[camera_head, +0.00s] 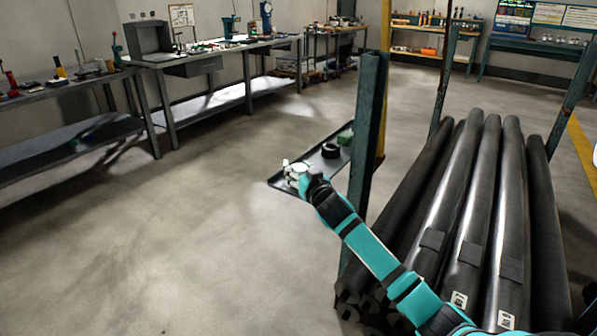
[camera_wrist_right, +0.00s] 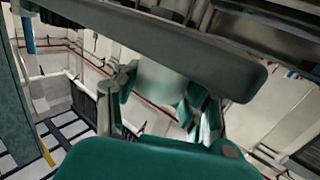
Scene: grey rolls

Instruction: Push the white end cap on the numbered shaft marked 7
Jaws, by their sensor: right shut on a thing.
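My right gripper (camera_head: 298,176) is at the near end of a dark shelf tray (camera_head: 312,161). A white end cap (camera_head: 293,167) shows at its fingers. In the right wrist view, the two fingers of the right gripper (camera_wrist_right: 165,105) close on either side of a pale, round piece, which looks like the white end cap (camera_wrist_right: 162,82). Long black rolls (camera_head: 480,190) lie in a rack at the right. Small white labels show on near ends, one on a middle roll (camera_head: 459,300); their numbers are too small to read. My left gripper is out of view.
A black ring (camera_head: 330,150) and a green piece (camera_head: 346,137) are on the tray. A blue-green rack post (camera_head: 367,140) stands between tray and rolls. Workbenches (camera_head: 215,50) line the left wall. The floor at left is clear. A dark bar (camera_wrist_right: 180,45) crosses the wrist view.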

